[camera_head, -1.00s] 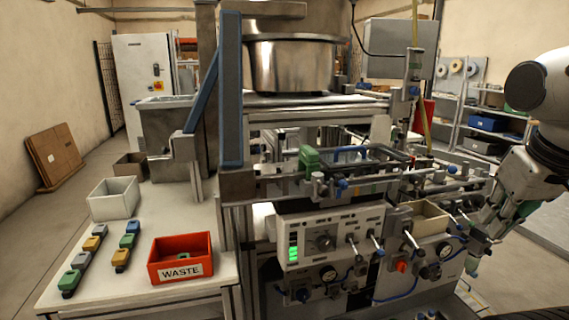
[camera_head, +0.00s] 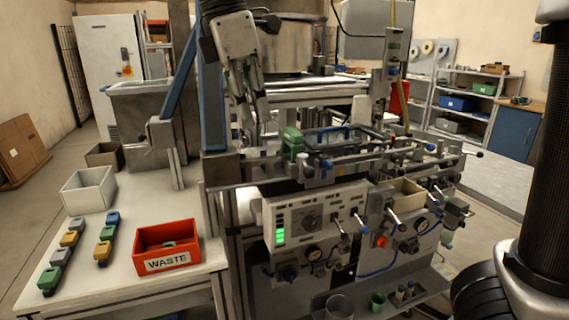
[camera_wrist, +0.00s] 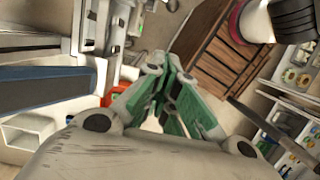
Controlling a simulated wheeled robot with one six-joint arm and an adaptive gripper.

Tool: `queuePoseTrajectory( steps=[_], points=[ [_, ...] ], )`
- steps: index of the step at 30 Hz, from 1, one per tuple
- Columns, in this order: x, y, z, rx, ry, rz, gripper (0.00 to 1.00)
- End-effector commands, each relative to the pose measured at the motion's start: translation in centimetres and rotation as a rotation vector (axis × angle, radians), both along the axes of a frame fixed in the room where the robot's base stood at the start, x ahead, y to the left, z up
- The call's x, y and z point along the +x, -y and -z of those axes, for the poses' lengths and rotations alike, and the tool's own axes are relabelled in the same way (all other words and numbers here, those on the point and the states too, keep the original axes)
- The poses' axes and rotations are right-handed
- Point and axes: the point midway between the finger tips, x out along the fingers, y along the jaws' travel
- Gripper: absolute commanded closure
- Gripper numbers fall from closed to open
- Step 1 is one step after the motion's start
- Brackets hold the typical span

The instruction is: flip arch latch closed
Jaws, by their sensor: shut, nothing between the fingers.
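I cannot single out the arch latch for certain. A green block-like part (camera_head: 292,141) stands upright on the front rail of the machine, left of a clear-lidded frame (camera_head: 335,137). My gripper (camera_head: 257,122) hangs in front of the machine, to the upper left of that green part and apart from it in the picture. Its fingers point down. In the wrist view my gripper (camera_wrist: 172,78) shows green-lined fingers brought together with nothing between them. Whether its tips touch anything is not clear.
A blue upright post (camera_head: 213,85) stands close left of my gripper. A steel bowl (camera_head: 287,55) sits behind it. The front panel with knobs and levers (camera_head: 313,215) lies below. A red waste bin (camera_head: 166,246), a white bin (camera_head: 88,190) and several coloured blocks rest on the left table.

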Motion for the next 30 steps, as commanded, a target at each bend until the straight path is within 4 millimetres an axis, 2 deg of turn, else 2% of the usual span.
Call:
queuePoseTrajectory(
  steps=[5, 18, 24, 30],
  points=[
    [-0.1, 0.1, 1.4, -0.006, -0.002, -0.011, 1.0],
    [0.5, 2.3, 10.0, -0.004, -0.002, -0.008, 1.0],
    [1.3, 5.0, 10.3, -0.001, -0.001, -0.006, 1.0],
    [1.5, 5.7, 10.4, -0.001, -0.001, -0.008, 1.0]
  ],
)
